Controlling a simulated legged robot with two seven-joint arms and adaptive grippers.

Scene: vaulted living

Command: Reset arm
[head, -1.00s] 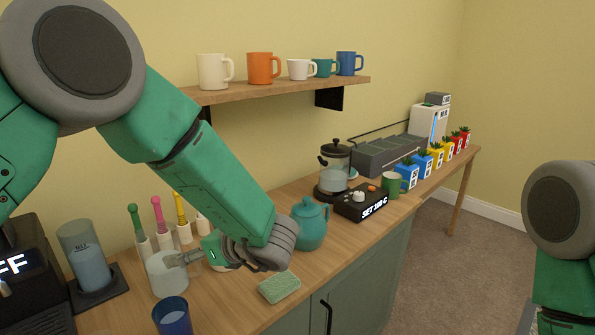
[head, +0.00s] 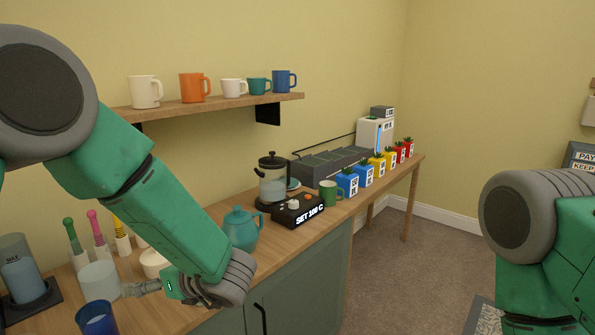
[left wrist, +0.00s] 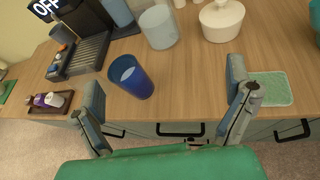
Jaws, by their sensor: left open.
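My left arm (head: 160,215) reaches in from the left over the wooden counter. Its gripper (head: 140,289) is low, beside the clear glass beaker (head: 98,281). In the left wrist view the two fingers of the left gripper (left wrist: 166,82) stand wide apart with nothing between them. A blue cup (left wrist: 131,77) is beyond and near the left finger, and a green sponge (left wrist: 270,88) is past the right finger. My right arm (head: 540,240) shows at the right edge, but its gripper is out of view.
A white lidded pot (left wrist: 221,20) and teal teapot (head: 241,229) stand on the counter (head: 290,243). A shelf (head: 215,106) with several mugs hangs above. A kettle (head: 272,182) and plant pots are farther along. Open carpet (head: 385,270) lies right of the cabinets.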

